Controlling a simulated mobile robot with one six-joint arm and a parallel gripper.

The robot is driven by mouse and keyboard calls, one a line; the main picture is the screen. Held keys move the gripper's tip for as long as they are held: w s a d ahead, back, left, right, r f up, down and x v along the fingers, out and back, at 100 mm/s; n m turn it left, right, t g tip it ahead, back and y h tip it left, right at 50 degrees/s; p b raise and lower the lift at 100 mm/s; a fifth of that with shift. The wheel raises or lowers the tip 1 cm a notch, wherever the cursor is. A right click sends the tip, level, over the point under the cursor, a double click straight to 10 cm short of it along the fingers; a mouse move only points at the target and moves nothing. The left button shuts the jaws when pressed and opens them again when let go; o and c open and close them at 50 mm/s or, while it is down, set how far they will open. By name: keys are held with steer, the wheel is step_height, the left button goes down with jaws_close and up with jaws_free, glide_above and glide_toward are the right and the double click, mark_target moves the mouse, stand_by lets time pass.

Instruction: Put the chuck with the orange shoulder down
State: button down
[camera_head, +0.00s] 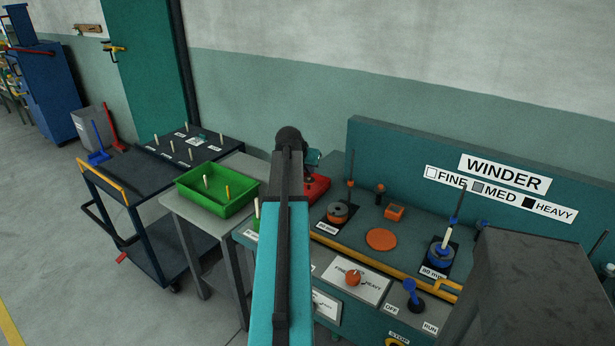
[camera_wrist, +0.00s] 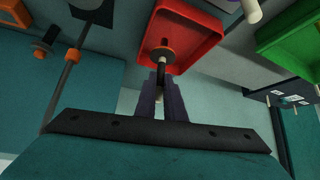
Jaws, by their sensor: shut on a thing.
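In the head view my arm hides the chuck and fingertips, and part of the red tray (camera_head: 318,188) shows just right of the arm.
A green tray (camera_head: 238,206) with a few pegs stands left of my arm. A dark cart top (camera_head: 120,177) with several pegs is further left. The winder bench carries an orange spool (camera_head: 338,212), a blue spool (camera_head: 440,255), upright rods and a blue lever (camera_head: 410,288).

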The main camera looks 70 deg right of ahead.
mark_target(308, 182)
steer(key=shift+f+p, duration=0.4)
steer(key=shift+f, duration=1.35)
steer(key=shift+f, duration=0.15)
steer(key=c, duration=1.8)
jaws_free()
steer(key=shift+c, duration=0.2)
steer(key=shift+r, duration=0.25)
steer(key=b+v, duration=0.1)
steer(key=v, duration=1.1)
